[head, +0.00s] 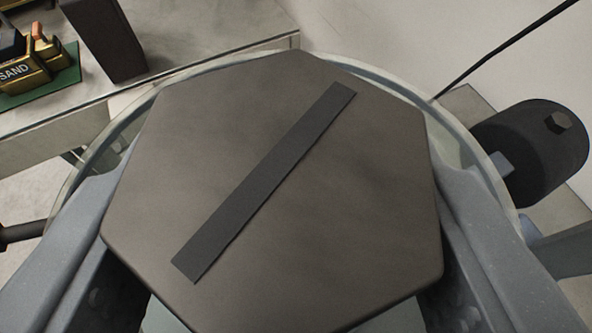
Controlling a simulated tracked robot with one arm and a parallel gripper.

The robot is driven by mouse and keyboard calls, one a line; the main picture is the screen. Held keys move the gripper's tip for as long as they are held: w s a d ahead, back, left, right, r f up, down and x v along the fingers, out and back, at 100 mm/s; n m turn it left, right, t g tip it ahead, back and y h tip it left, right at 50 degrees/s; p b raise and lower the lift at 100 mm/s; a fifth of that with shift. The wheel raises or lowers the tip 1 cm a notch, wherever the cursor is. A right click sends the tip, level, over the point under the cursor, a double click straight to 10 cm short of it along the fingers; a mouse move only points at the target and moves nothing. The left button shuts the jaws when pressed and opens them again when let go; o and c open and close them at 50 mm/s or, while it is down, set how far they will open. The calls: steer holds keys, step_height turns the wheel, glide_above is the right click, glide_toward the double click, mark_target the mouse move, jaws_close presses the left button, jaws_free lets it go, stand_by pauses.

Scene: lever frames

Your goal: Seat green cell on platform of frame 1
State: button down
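A large dark brown many-sided plate (340,215) with a dark grey strip (265,185) across it fills the middle of the head view. A round rim of clear, faintly green glass (484,165) shows behind it. I cannot tell whether these belong to the green cell, and no strongly green cell shows. The two blue-grey fingers of my gripper (280,170) are spread wide, one on each side of the plate. The plate hides their inner faces, so contact or a gap cannot be seen. No platform of frame 1 can be made out.
At upper left a grey table (215,35) holds a green mat (45,88) with a gold block marked SAND (25,70), beside a dark upright block (105,40). At right are a dark rounded cylinder (525,150) with a hexagonal bolt and a thin black rod (500,45).

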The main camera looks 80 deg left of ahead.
mark_target(446, 129)
steer(key=shift+w+a+p, duration=0.2)
steer(key=shift+w+p, duration=0.25)
steer(key=shift+w, duration=0.35)
steer(key=shift+w+a+p, duration=0.15)
steer(key=shift+w+p, duration=0.3)
steer(key=shift+w, duration=0.35)
steer(key=shift+w+a+p, duration=0.2)
steer(key=shift+w+p, duration=0.25)
steer(key=shift+w, duration=0.35)
steer(key=shift+f+b, duration=0.95)
steer(key=shift+b, duration=0.2)
steer(key=shift+f, duration=0.1)
steer(key=shift+s+d+b, duration=0.1)
steer(key=shift+s+b, duration=0.15)
steer(key=shift+b, duration=0.45)
steer(key=shift+f+b, duration=0.3)
steer(key=shift+b, duration=0.2)
steer(key=c, duration=0.5)
jaws_free()
